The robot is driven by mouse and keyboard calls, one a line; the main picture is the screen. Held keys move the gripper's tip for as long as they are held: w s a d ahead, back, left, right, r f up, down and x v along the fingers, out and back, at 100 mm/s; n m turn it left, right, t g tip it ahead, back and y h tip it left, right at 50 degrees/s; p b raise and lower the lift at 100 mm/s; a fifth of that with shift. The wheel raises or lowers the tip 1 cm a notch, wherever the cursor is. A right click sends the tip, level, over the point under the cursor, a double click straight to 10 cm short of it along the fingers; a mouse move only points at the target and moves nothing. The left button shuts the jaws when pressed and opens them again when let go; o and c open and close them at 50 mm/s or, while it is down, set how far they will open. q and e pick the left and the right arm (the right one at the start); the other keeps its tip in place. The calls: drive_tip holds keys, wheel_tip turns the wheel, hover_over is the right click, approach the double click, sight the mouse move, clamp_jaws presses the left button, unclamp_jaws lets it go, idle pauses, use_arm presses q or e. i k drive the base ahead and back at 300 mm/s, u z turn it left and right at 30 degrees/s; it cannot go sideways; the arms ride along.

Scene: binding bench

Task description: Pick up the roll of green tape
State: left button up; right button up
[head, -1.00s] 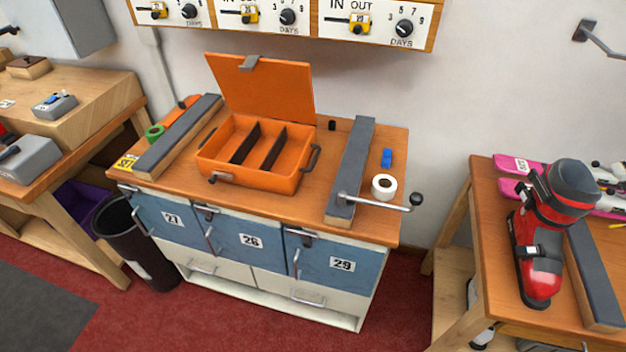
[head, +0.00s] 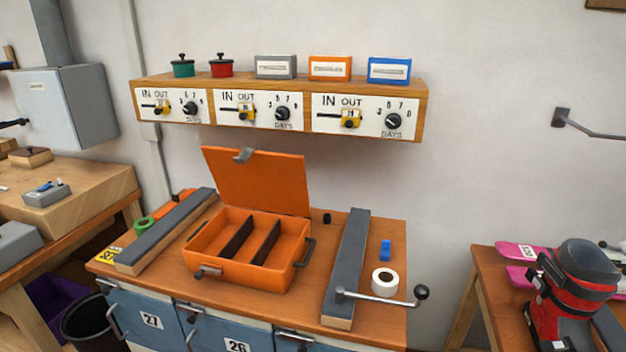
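The roll of green tape (head: 144,224) lies on the left end of the wooden bench top (head: 305,304) in the head view. It sits just left of a long grey-topped bar (head: 168,230), with an orange object (head: 178,197) behind it. Neither of my grippers is in the head view.
An open orange box (head: 240,275) with dividers stands mid-bench, its lid raised. To its right are another grey-topped bar (head: 349,262), a white roll (head: 384,281), a blue item (head: 385,250) and a crank handle (head: 385,297). A shelf with dials (head: 280,86) hangs above.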

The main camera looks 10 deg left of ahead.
sight(142, 225)
drive_tip(key=u, duration=2)
drive_tip(key=i, duration=0.7)
drive_tip(key=u, duration=0.6)
drive_tip(key=i, duration=1.1)
drive_tip(key=z, duration=0.55)
